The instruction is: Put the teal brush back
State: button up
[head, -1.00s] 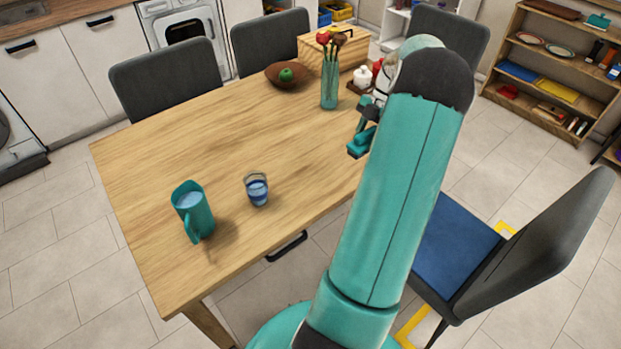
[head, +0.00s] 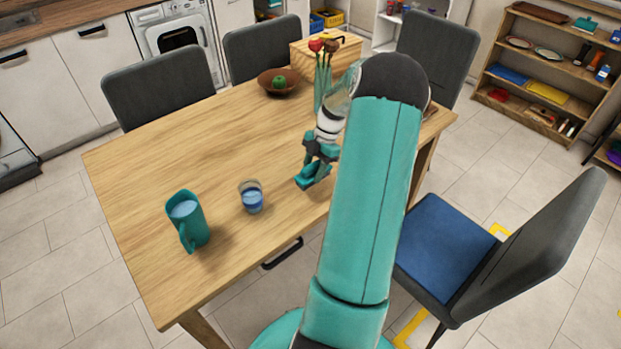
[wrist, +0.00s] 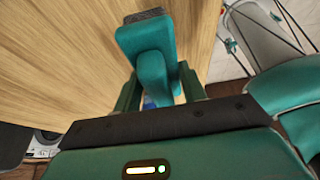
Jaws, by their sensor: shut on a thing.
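The teal brush (wrist: 148,42) is held between the fingers of my gripper (wrist: 158,95) in the wrist view, with its grey bristle end at the top of that picture. In the head view my gripper (head: 320,158) is over the right part of the wooden table (head: 180,130), and the brush (head: 312,179) hangs at its lower end. I cannot tell how far above the tabletop it is. My arm hides part of the table's right side.
A teal jug (head: 187,220) and a glass of blue liquid (head: 251,197) stand on the table. Behind are a bowl (head: 278,83), a vase (head: 321,88) and a wooden box (head: 325,55). A chair (head: 450,245) stands right; a shelf unit (head: 560,65) is farther right, with a teal object (head: 585,25) on top.

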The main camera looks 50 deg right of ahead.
aim_at(310, 179)
jog(key=x, duration=0.4)
jog(key=shift+w+d+f, duration=0.15)
jog(key=shift+w+d, duration=0.05)
jog(key=shift+d, duration=0.2)
jog(key=shift+f, duration=0.1)
jog(key=o, duration=1.1)
